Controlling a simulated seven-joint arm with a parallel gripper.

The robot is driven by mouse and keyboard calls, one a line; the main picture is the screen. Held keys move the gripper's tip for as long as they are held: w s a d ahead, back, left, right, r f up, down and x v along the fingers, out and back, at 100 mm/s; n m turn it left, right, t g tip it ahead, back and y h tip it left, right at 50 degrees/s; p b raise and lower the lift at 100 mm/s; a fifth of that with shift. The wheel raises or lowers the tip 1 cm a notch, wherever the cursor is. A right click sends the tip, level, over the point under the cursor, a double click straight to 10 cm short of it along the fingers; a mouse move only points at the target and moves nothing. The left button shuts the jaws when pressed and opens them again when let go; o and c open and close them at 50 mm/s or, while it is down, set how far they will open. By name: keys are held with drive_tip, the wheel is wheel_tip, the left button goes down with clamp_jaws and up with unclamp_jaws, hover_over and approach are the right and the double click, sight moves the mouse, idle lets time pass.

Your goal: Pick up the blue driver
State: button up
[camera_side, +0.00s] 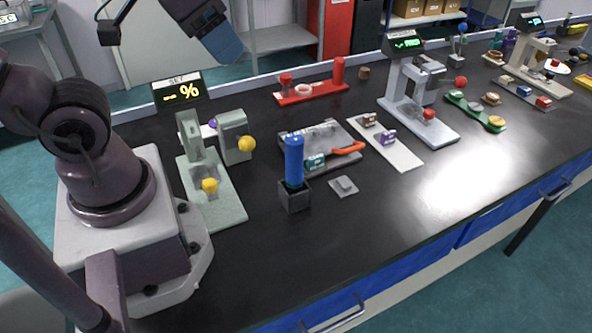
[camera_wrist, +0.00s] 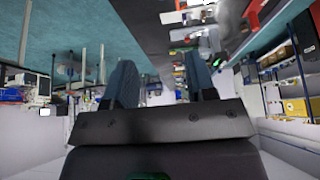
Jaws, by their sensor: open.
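The blue driver (camera_side: 293,158) stands upright in a small dark square holder (camera_side: 295,197) on the black bench in the side view. Its blue handle sticks up; its lower end is hidden in the holder. My gripper (camera_side: 224,46) is high above the bench at the top of the side view, up and left of the driver and well apart from it. In the wrist view my gripper (camera_wrist: 161,78) shows two blue-grey fingers spread apart with nothing held between them. I cannot make out the driver in the wrist view.
A grey-green device with yellow knobs (camera_side: 237,137) stands left of the holder. A grey plate with an orange handle (camera_side: 348,149) lies close behind it, and a small grey block (camera_side: 343,186) lies to its right. The bench (camera_side: 330,240) in front is clear.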

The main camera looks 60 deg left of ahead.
drive_tip(key=shift+o, duration=1)
